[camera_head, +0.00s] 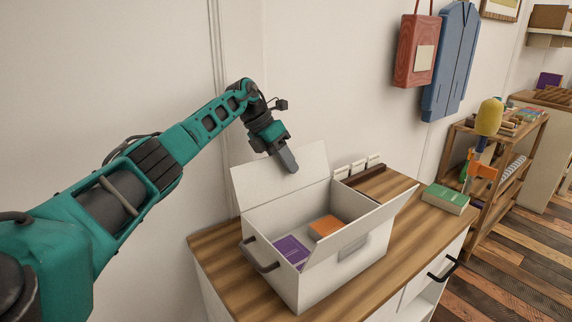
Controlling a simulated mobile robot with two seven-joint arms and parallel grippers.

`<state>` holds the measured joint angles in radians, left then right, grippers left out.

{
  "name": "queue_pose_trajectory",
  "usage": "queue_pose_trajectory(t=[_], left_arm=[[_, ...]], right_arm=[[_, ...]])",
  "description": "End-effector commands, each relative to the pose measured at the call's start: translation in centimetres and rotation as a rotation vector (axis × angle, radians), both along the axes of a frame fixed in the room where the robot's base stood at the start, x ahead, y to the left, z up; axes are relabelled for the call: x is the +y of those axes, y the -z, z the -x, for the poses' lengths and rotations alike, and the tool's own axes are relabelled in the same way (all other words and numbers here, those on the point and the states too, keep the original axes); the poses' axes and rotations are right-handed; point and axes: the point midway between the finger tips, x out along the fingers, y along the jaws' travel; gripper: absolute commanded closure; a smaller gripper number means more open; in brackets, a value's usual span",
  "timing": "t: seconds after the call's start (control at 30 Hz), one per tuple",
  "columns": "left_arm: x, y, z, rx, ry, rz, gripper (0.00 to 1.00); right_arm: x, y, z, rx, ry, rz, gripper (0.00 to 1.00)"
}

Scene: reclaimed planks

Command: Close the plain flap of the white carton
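The white carton (330,278) stands open on a wooden-topped cabinet. Its back flap (283,183) stands up, leans back toward the wall and looks bare. Its front flap (372,222) slants up and outward; a pale grey patch (352,249) shows just below it. A purple book (291,250) and an orange item (325,227) lie inside. My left gripper (287,160) points down at the back flap's upper part and overlaps it in view; I cannot tell whether they touch. Its fingers overlap, so their opening is hidden. My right gripper is out of view.
The wooden cabinet top (222,252) has a green book (446,198) at its right end and a card rack (362,172) behind the carton. A dark handle (260,258) sticks out of the carton's left side. The wall is close behind.

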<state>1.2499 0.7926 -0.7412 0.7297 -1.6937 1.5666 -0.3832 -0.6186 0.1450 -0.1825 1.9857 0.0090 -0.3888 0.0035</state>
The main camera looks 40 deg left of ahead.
Motion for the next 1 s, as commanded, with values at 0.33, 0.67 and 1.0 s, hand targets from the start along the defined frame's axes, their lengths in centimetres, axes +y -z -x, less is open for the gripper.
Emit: queue_pose_trajectory(t=[0.33,0.67,1.0], left_arm=[[-0.12,0.23,-0.08,0.000,0.000,0.000,0.76],[-0.12,0.20,-0.08,-0.001,0.000,0.001,1.00],[-0.12,0.19,-0.08,-0.001,0.000,0.000,1.00]], right_arm=[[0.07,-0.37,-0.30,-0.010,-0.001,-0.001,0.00],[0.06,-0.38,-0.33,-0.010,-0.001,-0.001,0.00],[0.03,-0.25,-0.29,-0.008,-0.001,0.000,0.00]])
